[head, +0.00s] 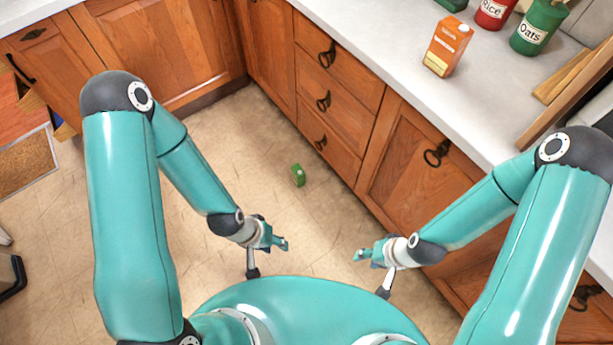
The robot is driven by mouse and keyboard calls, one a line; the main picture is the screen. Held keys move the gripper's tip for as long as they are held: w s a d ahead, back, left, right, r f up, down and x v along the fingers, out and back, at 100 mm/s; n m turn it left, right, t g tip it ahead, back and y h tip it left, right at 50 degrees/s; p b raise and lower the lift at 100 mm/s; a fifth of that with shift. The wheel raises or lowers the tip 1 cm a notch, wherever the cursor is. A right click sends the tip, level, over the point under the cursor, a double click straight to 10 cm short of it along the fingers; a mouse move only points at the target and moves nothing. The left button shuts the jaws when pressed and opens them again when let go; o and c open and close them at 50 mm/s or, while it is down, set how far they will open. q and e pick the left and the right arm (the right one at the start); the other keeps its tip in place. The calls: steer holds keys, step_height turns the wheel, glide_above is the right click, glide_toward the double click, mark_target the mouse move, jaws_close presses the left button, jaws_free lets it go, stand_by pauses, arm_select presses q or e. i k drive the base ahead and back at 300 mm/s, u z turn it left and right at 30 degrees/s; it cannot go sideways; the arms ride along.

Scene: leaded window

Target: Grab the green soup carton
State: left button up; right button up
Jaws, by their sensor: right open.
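My right gripper (360,254) is open and empty, further to the right and also apart from the carton.
Wooden drawers (338,85) and cabinets line the back and right. On the counter (390,50) stand an orange carton (447,47), a red Rice canister (494,12) and a green Oats canister (538,27). The floor around the green carton is clear. A brown mat (28,165) lies far left.

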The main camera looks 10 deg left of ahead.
mark_target(298, 175)
steer(key=u, duration=0.45)
steer(key=i, duration=0.2)
steer(key=z, duration=2.05)
steer(key=k, duration=1.15)
steer(key=u, duration=1.6)
steer(key=i, duration=1.5)
steer(key=z, duration=0.55)
